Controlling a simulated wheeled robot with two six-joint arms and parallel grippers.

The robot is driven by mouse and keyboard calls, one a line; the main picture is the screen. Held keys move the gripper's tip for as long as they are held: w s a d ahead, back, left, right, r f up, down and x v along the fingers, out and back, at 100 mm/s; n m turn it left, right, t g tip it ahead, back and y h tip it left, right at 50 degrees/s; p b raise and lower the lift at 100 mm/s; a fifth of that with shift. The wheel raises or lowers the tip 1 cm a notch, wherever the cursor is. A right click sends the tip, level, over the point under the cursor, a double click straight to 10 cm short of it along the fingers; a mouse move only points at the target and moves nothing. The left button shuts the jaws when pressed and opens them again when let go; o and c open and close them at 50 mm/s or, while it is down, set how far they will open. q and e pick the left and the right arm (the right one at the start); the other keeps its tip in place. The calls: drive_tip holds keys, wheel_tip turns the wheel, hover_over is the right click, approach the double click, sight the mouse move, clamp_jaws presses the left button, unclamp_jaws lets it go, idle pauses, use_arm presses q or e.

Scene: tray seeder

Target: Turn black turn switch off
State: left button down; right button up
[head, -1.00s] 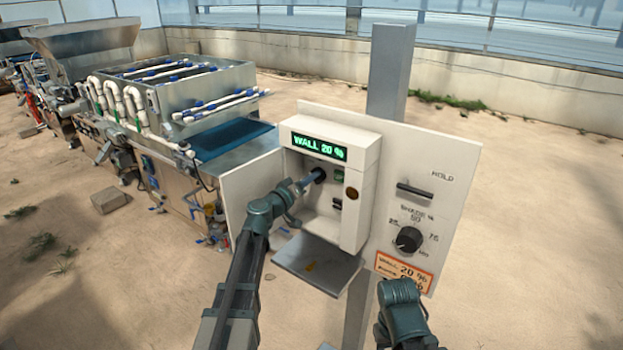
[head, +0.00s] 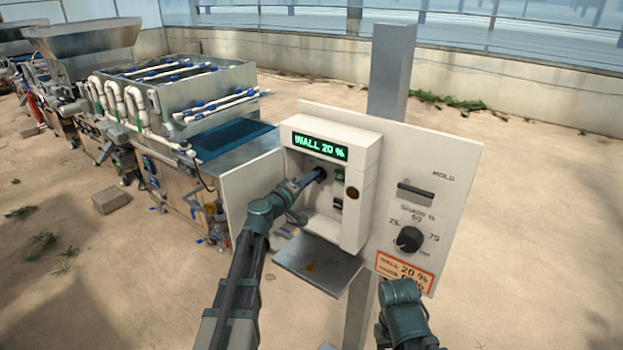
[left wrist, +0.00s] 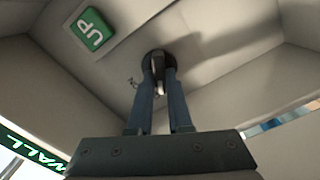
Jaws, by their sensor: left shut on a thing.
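The black turn switch (left wrist: 158,62) sits on the back wall inside the open white control box (head: 362,190). My left gripper (head: 314,178) reaches into the box, and its two fingers are shut on the switch. In the left wrist view the left gripper's fingertips (left wrist: 159,80) lie either side of the switch's handle, which shows a light mark. In the head view the fingers partly hide the switch. My right arm shows at the bottom right, but its fingers are not visible.
The display (head: 320,146) reads "WALL 20 %". The box's door (head: 250,190) hangs open at left, with a grey shelf (head: 318,264) below. A black dial (head: 409,239) is on the panel at right.

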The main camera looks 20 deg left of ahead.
use_arm(q)
drive_tip(key=c, duration=0.8)
unclamp_jaws()
drive_tip(key=shift+c, duration=0.2)
drive_tip(key=shift+s, duration=0.1)
drive_tip(key=v, duration=1.3)
drive_tip(key=shift+s+a, duration=0.15)
drive_tip(key=shift+s, duration=0.2)
drive_tip(key=s+d+f+m+g+h, duration=0.1)
drive_tip(key=s+d+f+m+g, duration=0.25)
drive_tip(key=d, duration=0.35)
drive_tip(key=s+d+f+m+g+h, duration=0.1)
drive_tip(key=s+d+f+m+g, duration=0.1)
drive_tip(key=d+f+g, duration=0.4)
drive_tip(key=s+d+f+m+g+h, duration=0.1)
drive_tip(key=s+d+f+m, duration=0.2)
drive_tip(key=d, duration=0.6)
drive_tip(key=s+f+m+g+y, duration=0.1)
drive_tip(key=s+f+g+y, duration=0.2)
drive_tip(key=s, duration=0.4)
drive_tip(key=s+f+m+g+y, duration=0.2)
drive_tip(key=s+f+g+y, duration=0.2)
drive_tip(key=s+f+y, duration=0.2)
drive_tip(key=shift+s+y, duration=0.8)
drive_tip(key=shift+s, duration=0.35)
